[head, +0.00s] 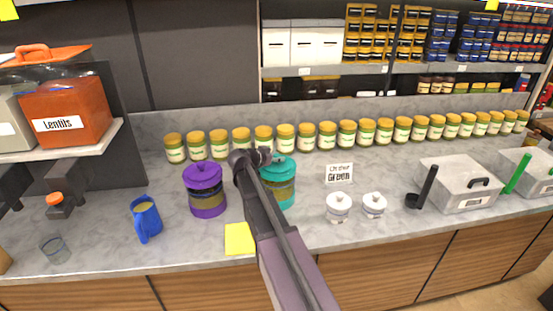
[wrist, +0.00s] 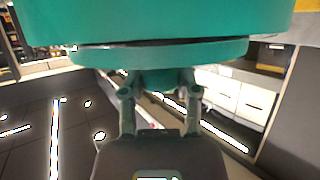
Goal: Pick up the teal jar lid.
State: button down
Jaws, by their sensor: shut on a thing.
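The teal jar lid (head: 284,168) shows on top of its clear-sided jar (head: 285,190), which has a teal base, on the marble counter. My gripper (head: 264,157) is at the top of the lid, and my arm hides the left part of the jar. In the wrist view, my gripper (wrist: 160,88) is shut on the knob of the teal lid (wrist: 160,55). A thin dark line separates the lid from the wider teal band beyond it. I cannot tell whether the lid is raised off the jar.
A purple jar (head: 205,190) stands close on the left, with a blue mug (head: 146,219) beyond it. A yellow pad (head: 239,239) lies in front. Two small white jars (head: 339,208) and a card (head: 339,173) are on the right. Several yellow-lidded jars (head: 306,137) line the back.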

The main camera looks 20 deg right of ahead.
aim_at(277, 156)
jog(key=shift+r+p, duration=1.55)
jog(key=shift+r, duration=0.15)
jog(key=s+a, duration=0.2)
jog(key=s, duration=0.5)
jog(key=s+a+r+p, duration=0.1)
jog(key=s+a, duration=0.2)
jog(key=s, duration=0.5)
jog(key=shift+a+r, duration=0.15)
jog(key=shift+r, duration=0.05)
jog(key=shift+s+f, duration=0.1)
